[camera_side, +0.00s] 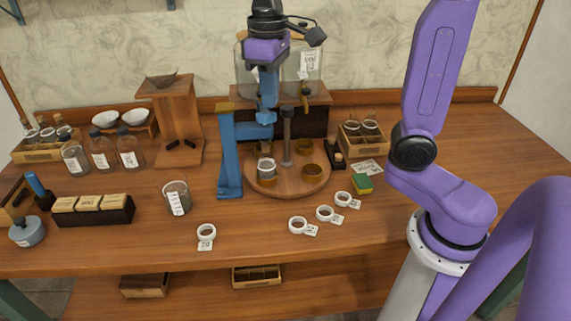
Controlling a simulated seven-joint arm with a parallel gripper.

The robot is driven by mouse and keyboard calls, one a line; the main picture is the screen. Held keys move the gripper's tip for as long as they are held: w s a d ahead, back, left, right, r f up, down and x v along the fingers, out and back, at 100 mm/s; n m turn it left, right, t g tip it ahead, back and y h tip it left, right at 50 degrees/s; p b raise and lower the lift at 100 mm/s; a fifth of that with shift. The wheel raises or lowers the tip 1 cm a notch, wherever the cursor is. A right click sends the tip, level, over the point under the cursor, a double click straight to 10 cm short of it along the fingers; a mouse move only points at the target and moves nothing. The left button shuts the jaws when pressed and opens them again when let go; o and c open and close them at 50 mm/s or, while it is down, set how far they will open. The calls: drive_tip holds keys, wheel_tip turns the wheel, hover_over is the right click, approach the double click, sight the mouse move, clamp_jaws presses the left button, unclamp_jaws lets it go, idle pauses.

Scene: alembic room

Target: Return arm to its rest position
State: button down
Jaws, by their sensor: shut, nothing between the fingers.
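My purple arm rises at the right of the side view, and its wrist comes down at the top middle. On the turntable are a small glass jar (266,169) and several amber rings or cups (312,171).
Behind stand large glass jars (309,75) on a wooden dispenser. At left are a tall wooden stand (177,125), bottles (101,150) and a card box (94,213). A labelled glass (177,197) and several white rings (298,225) lie in front.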

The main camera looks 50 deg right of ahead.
drive_tip(key=s+d+f+n, duration=0.1)
drive_tip(key=s+f+n, duration=0.3)
drive_tip(key=s, duration=0.6)
drive_tip(key=s+d+f+n, duration=0.2)
drive_tip(key=s+f+n, duration=0.2)
drive_tip(key=s+f, duration=0.4)
drive_tip(key=s, duration=0.3)
drive_tip(key=shift+s+n, duration=0.3)
idle(0.4)
